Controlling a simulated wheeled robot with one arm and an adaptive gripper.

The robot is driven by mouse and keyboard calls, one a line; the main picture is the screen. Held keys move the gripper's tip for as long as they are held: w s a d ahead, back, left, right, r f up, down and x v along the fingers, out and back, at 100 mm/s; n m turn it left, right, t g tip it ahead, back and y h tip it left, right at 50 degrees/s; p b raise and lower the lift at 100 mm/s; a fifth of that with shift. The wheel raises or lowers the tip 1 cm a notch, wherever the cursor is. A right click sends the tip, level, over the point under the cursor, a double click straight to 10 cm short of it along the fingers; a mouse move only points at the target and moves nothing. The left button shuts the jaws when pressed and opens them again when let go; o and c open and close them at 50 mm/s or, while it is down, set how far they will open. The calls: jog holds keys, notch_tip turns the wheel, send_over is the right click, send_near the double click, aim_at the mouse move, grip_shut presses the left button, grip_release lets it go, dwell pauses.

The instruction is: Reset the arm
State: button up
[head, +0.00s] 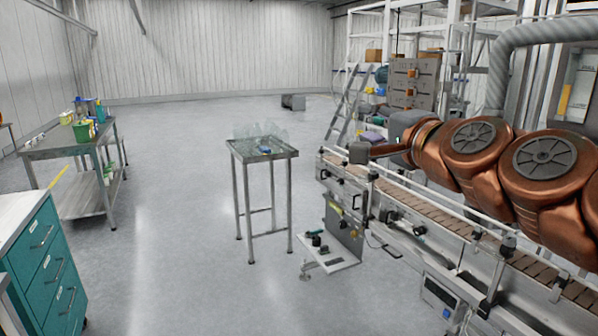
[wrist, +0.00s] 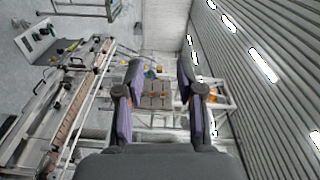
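My arm, copper-coloured, reaches in from the right edge of the head view, above the conveyor. My gripper (wrist: 159,95) shows in the wrist view with its two dark, purple-padded fingers spread apart. Nothing is between the fingers; only the distant panel and frame show through the gap.
The conveyor (head: 430,207) runs along the right under my arm. A small metal table (head: 262,152) with clear items stands mid-floor. A workbench (head: 75,141) and teal drawers (head: 45,262) are at left. A ladder (head: 345,103) stands behind.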

jog(key=s+a+f+n+g+p, duration=0.1)
jog(key=s+a+f+n+g, duration=0.2)
jog(key=f, duration=0.4)
jog(key=s+f+n+g+h, duration=0.1)
jog(key=s+f+n+g, duration=0.25)
jog(key=f, duration=0.45)
jog(key=s+a+f+n+g+p, duration=0.1)
jog(key=s+a+f+n+g, duration=0.2)
jog(key=f, duration=0.4)
jog(key=s+d+f+n+g+h+p, duration=0.1)
jog(key=s+d+f+g, duration=0.3)
jog(key=s, duration=0.7)
jog(key=s+d+f+n+g+h+p, duration=0.1)
jog(key=s+d+f+n+g+h, duration=0.1)
jog(key=s+d+f+g+h, duration=0.2)
jog(key=s+d+f+g, duration=0.1)
jog(key=s+d+f, duration=0.2)
jog(key=s+f, duration=0.2)
jog(key=shift+s+d+f, duration=0.25)
jog(key=shift+s+d, duration=0.05)
jog(key=shift+s, duration=1.3)
jog(key=shift+d, duration=0.15)
